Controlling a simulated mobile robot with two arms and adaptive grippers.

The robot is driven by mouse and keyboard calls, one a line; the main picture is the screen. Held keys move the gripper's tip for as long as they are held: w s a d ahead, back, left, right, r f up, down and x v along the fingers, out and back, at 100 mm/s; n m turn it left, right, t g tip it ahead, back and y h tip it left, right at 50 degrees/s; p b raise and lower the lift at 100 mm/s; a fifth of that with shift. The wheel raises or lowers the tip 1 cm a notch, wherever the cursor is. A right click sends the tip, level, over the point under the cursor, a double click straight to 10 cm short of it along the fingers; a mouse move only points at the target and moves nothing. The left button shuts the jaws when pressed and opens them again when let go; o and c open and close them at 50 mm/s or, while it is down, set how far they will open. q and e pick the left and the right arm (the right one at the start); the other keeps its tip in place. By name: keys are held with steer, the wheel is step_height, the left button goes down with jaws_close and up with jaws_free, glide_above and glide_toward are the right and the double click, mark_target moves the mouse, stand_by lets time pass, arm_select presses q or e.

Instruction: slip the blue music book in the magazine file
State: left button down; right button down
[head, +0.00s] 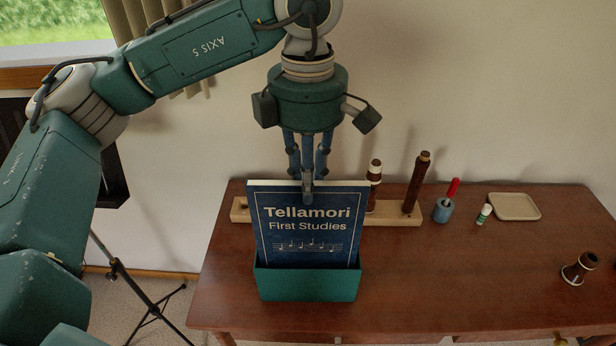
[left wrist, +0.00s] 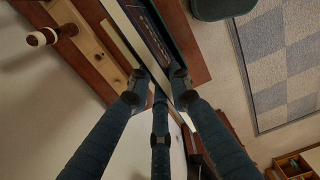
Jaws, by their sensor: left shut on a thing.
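The blue music book (head: 308,228), titled "Tellamori First Studies", stands upright with its lower part behind the front wall of the green magazine file (head: 308,283). Its bottom edge is hidden there. My left gripper (head: 307,190) points down and is shut on the middle of the book's top edge. In the left wrist view, the fingertips (left wrist: 158,92) close on the book (left wrist: 150,38), whose pale page edge runs between them. The file stands near the left front of the brown table. My right gripper is not in view.
The brown table (head: 460,285) holds a wooden peg rack (head: 391,220) with dark woodwind pieces behind the book. A blue cup (head: 443,210), a small white-and-green tube (head: 484,214), a beige tray (head: 515,206) and a dark bell piece (head: 579,268) stand to the right.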

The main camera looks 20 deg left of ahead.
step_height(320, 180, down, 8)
steer(key=b, duration=0.8)
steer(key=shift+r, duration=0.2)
stand_by(1.1)
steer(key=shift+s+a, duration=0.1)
